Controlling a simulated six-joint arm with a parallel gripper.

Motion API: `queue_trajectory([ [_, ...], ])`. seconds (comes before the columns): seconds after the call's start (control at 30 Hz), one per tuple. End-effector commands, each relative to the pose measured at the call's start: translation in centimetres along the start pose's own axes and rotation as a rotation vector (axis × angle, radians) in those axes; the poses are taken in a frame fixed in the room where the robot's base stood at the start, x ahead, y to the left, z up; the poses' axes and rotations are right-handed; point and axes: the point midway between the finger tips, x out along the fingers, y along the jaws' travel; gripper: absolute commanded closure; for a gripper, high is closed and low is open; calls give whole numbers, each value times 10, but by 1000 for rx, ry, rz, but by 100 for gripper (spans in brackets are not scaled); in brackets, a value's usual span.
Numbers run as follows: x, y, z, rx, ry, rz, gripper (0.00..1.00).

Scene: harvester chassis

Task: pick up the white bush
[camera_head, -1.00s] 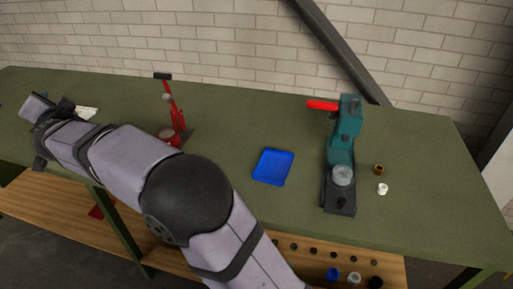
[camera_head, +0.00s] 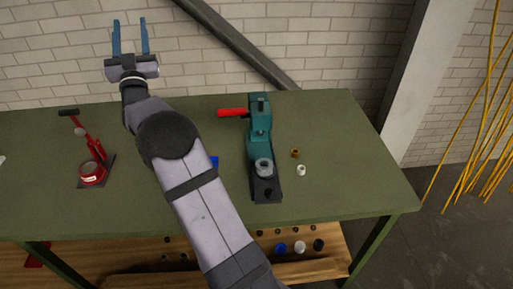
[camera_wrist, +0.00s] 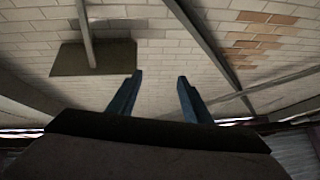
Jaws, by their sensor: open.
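A small white bush (camera_head: 301,170) sits on the green table, to the right of the teal press. A brown bush (camera_head: 295,153) sits just behind it. My gripper (camera_head: 130,24) is raised high at the upper left, in front of the brick wall, with its two blue fingers apart and nothing between them. It is far from the white bush. In the wrist view the open fingers (camera_wrist: 158,88) point at the brick wall and no bush shows there.
The teal press (camera_head: 259,135) with a red handle stands left of the bushes. A red tool (camera_head: 92,165) stands at the table's left. The green table (camera_head: 350,180) is clear right of the bushes. Several small parts lie on the lower shelf.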

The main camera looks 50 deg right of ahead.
Motion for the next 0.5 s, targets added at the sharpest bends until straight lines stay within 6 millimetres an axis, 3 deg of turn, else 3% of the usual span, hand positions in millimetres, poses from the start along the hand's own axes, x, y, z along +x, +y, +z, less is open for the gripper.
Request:
queue_trajectory([
  [0.03,6,28,0,-69,34,-23,55],
  [0.27,-7,110,7,-295,150,-234,55],
  [0.5,-67,182,22,-385,151,-495,55],
])
